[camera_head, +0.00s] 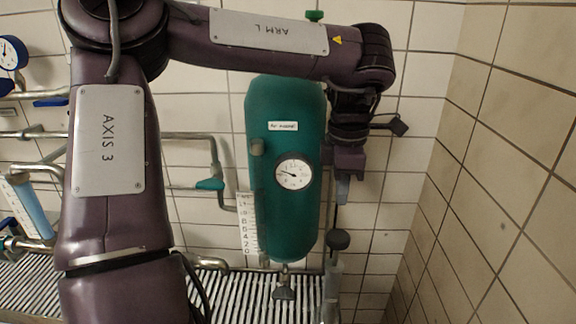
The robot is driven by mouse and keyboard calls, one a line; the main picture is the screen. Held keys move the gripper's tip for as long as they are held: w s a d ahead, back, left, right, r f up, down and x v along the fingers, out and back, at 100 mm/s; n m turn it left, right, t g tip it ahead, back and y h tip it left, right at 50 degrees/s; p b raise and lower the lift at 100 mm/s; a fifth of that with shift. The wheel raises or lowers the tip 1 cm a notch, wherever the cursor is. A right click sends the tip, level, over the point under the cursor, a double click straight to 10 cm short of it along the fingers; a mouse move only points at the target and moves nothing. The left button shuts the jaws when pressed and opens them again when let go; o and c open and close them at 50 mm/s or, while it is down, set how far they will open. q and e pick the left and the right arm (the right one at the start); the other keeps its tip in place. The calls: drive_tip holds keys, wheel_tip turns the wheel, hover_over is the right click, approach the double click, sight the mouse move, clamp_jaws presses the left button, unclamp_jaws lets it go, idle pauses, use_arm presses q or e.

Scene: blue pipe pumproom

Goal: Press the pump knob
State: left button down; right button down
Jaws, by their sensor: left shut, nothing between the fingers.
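The pump knob (338,240) is a dark round knob on a thin upright pale pump body, right of the green tank's lower end. My left gripper (342,194) is shut and empty. It points down and shows above the knob in the picture, with a visible gap between the fingertips and the knob. A thin dark rod shows between them; its link to the knob is hard to make out. My right gripper is not in view.
A green tank (284,215) with a round gauge (293,172) stands just left of my gripper. Tiled walls (490,170) close off the right side. Pipes (180,136) and a blue gauge (10,52) are at the left. A ribbed grate (235,295) lies below.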

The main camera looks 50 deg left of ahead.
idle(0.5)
use_arm(q)
wheel_tip(320, 180, up, 6)
drive_tip(key=p, duration=0.3)
hover_over(338, 235)
drive_tip(key=shift+f, duration=0.1)
wheel_tip(338, 235, down, 14)
drive_tip(key=shift+a, duration=0.1)
idle(0.4)
